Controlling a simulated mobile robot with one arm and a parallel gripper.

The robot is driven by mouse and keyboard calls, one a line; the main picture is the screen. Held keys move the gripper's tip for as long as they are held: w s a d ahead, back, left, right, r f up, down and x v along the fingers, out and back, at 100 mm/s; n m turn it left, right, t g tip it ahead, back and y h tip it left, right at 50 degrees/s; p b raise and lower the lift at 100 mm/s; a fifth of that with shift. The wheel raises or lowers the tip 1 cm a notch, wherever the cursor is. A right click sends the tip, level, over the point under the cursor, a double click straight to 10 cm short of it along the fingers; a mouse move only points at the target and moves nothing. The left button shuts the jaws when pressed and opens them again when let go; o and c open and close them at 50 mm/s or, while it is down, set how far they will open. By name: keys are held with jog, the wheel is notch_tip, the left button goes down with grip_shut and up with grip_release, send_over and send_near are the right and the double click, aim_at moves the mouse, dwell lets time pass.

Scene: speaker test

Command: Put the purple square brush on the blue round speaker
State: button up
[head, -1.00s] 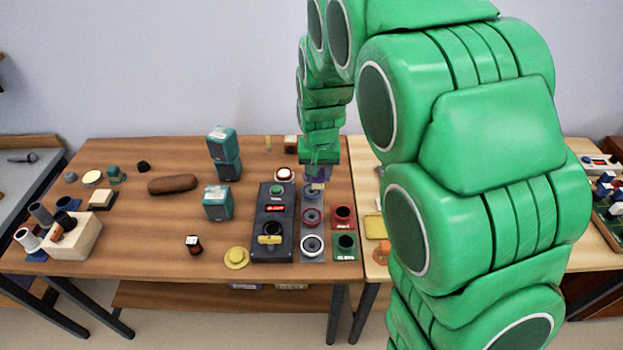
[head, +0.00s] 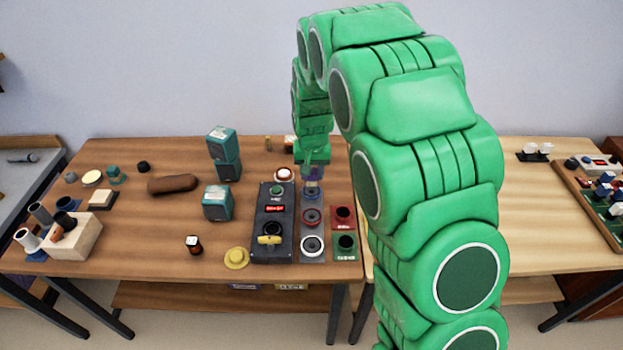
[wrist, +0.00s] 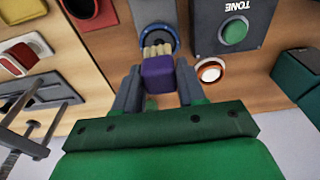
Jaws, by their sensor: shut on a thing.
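My gripper (head: 314,165) is shut on the purple square brush (wrist: 158,74), which has pale cream bristles pointing away from the fingers. In the wrist view my gripper (wrist: 158,84) has one finger on each side of the purple block. The blue round speaker (wrist: 174,36) shows as a blue ring around the bristle end, partly hidden by the brush. In the head view the speaker (head: 312,190) is the farthest of three round ones on a grey strip, just below the gripper. Whether the bristles touch the speaker, I cannot tell.
Red (head: 343,213) and green (head: 345,254) boxes stand right. Teal boxes (head: 218,203) stand farther left.

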aim_at(312, 179)
jog(key=shift+w+f, duration=0.15)
jog(key=shift+f, duration=1.65)
jog(key=shift+f, duration=0.15)
jog(key=o, duration=1.1)
jog(key=shift+c, duration=0.2)
jog(key=shift+r, duration=0.2)
